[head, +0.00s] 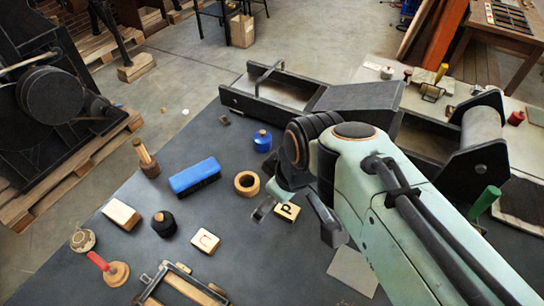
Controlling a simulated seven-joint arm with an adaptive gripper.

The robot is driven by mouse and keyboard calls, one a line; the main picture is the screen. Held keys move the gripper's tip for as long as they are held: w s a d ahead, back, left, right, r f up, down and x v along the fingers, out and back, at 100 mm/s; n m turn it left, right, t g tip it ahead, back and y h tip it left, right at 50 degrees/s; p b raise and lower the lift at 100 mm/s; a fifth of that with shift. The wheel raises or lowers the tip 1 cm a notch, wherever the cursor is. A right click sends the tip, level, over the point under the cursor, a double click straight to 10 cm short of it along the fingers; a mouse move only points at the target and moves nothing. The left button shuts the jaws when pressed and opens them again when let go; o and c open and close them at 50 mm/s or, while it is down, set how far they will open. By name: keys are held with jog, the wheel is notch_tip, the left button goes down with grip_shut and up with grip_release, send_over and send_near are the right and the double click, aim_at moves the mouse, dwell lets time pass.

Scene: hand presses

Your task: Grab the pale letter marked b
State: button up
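A pale wooden block (288,211) marked with a dark letter lies on the dark tabletop (240,265); the letter looks like a p or a turned b or d. My gripper (299,221) is open, with one finger to the left of this block and the other to its right. No contact shows, and I cannot tell how high the fingertips are. A second pale block (205,241) shows a mark like n or u. A third pale block (122,214) lies further left; no letter can be made out on it.
A wooden ring (241,191), a blue brush (195,177) and a blue-topped jar (262,141) stand left of my gripper. A black bottle (164,226) and a red-handled tool (114,273) are further left. A press (355,97) stands behind. A grey sheet (353,271) lies in front.

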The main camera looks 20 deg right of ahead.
jog(key=w+d+f+n, duration=0.1)
jog(key=w+d+f, duration=0.1)
jog(key=w, duration=0.5)
jog(key=g+h, duration=0.1)
jog(key=g, duration=0.3)
send_over(285, 208)
jog(key=shift+n, duration=0.4)
notch_tip(285, 208, down, 20)
jog(key=shift+r, duration=0.1)
notch_tip(285, 208, down, 6)
jog(key=shift+f, duration=0.25)
jog(key=c, duration=1.2)
